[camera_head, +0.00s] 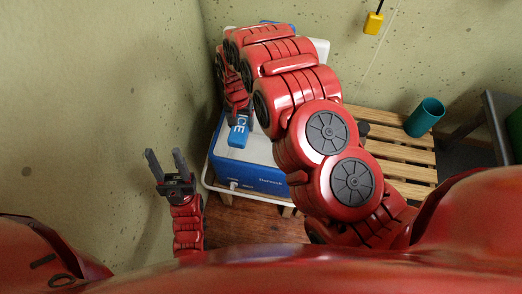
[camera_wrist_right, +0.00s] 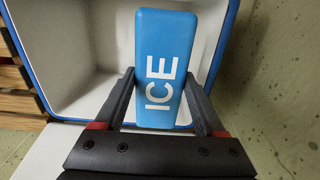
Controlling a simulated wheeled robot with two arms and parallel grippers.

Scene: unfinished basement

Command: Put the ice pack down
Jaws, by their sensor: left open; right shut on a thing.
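The blue ice pack (camera_head: 238,131) with white ICE lettering is in my right gripper. It fills the middle of the right wrist view (camera_wrist_right: 160,50), with one dark finger of my right gripper (camera_wrist_right: 161,80) on each side. Behind the pack in that view is a white hollow with a blue rim (camera_wrist_right: 75,60); I cannot tell whether the pack touches it. In the head view the pack is above the blue and white cooler (camera_head: 255,180), partly hidden by my right arm. My left gripper (camera_head: 167,163) is open and empty, left of the cooler.
The cooler stands on a white-edged stand (camera_head: 215,187) close to the wall. A slatted wooden bench (camera_head: 395,150) to the right holds a teal cup (camera_head: 425,117). A yellow and black object (camera_head: 373,22) hangs at the back wall.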

